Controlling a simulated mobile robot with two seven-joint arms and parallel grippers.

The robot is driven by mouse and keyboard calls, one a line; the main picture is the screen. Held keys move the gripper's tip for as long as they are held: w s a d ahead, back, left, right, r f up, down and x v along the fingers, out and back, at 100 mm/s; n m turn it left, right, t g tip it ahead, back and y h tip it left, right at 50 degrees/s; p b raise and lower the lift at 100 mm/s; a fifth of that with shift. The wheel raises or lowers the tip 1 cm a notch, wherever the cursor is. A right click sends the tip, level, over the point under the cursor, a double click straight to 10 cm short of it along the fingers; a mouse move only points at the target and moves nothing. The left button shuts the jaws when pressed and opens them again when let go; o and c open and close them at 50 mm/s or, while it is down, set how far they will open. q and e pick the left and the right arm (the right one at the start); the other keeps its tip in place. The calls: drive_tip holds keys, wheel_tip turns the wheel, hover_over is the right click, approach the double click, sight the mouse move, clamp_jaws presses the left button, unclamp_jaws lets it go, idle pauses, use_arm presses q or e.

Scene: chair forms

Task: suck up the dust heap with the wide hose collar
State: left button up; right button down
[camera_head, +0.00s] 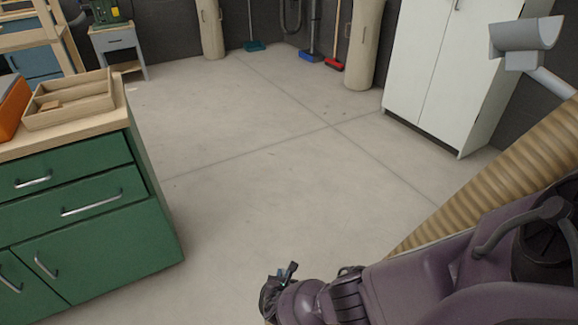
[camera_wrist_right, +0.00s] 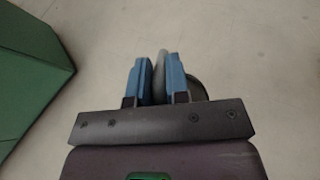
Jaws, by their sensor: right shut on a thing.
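My right gripper (camera_wrist_right: 160,82) is shut on a narrow grey piece (camera_wrist_right: 159,72), held upright between its blue fingers. A dark rounded part (camera_wrist_right: 196,90) shows just behind the fingers. Whether this piece belongs to the wide hose collar I cannot tell. In the head view the right gripper (camera_head: 288,275) is at the bottom middle, above the floor, with dark parts around it. A tan ribbed hose (camera_head: 500,175) runs from behind my right arm to the right edge. A grey flared piece (camera_head: 525,35) on a grey tube is at the upper right. No dust heap can be made out. My left gripper is not in view.
A green cabinet (camera_head: 75,235) with a wooden tray (camera_head: 75,103) on top stands at the left. A white cabinet (camera_head: 440,65) stands at the back right. Brooms (camera_head: 333,64) and tan columns line the back wall. The concrete floor (camera_head: 270,170) between is clear.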

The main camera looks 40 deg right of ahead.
drive_tip(key=shift+w+r, duration=0.25)
drive_tip(key=shift+r, duration=0.55)
drive_tip(key=shift+r+p, duration=1.2)
drive_tip(key=shift+r, duration=0.35)
drive_tip(key=shift+r+p, duration=0.95)
drive_tip(key=shift+r, duration=0.65)
drive_tip(key=shift+s+r, duration=0.15)
drive_tip(key=shift+r, duration=0.05)
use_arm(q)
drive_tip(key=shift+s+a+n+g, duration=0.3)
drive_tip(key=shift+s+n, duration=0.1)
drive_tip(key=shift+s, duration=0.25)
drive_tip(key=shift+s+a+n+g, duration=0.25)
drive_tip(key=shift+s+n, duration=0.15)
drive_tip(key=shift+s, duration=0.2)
use_arm(e)
drive_tip(key=shift+s+f, duration=0.1)
drive_tip(key=shift+f, duration=0.05)
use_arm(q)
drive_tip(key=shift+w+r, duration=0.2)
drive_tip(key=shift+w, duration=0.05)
use_arm(e)
drive_tip(key=shift+a, duration=0.1)
